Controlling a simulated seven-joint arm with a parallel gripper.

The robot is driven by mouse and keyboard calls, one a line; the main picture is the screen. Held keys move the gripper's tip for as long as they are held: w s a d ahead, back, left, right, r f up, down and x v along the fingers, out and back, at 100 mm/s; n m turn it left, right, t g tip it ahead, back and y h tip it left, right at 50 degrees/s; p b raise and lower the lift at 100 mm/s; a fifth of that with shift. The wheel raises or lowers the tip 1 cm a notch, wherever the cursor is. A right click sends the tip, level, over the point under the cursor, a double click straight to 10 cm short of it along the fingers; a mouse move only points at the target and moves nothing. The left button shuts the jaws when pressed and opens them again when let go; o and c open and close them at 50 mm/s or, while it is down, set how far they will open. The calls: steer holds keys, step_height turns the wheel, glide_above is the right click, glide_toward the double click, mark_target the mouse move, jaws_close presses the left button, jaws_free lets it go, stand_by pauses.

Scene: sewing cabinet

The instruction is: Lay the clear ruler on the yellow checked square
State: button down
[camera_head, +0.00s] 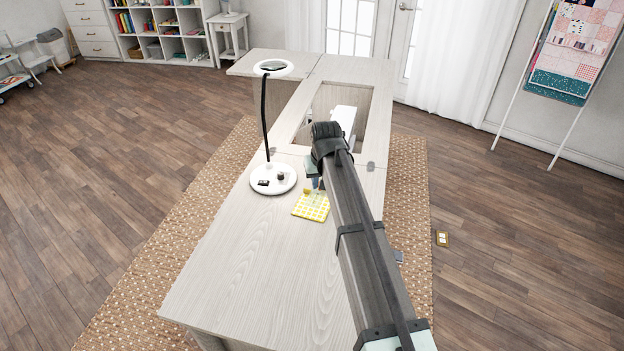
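The yellow checked square (309,208) lies flat on the pale wooden cabinet top, right of the lamp base. My arm reaches forward from the lower right and covers part of the area beside the square. My gripper (316,187) points down at the square's far edge. It is small and partly hidden by my arm, so I cannot tell whether its fingers are open or shut. I cannot make out the clear ruler; it may be hidden by my arm or too faint against the square.
A lamp with a round white base (258,186) and thin black stem stands left of the square. A small yellow item (306,191) sits at the square's far edge. Behind is the cabinet opening with a white sewing machine (345,116). The near cabinet top (250,265) is clear.

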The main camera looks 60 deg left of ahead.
mark_target(320, 191)
steer(key=shift+f, duration=2.15)
steer(key=shift+f, duration=1.55)
stand_by(3.8)
steer(key=c, duration=0.9)
jaws_free()
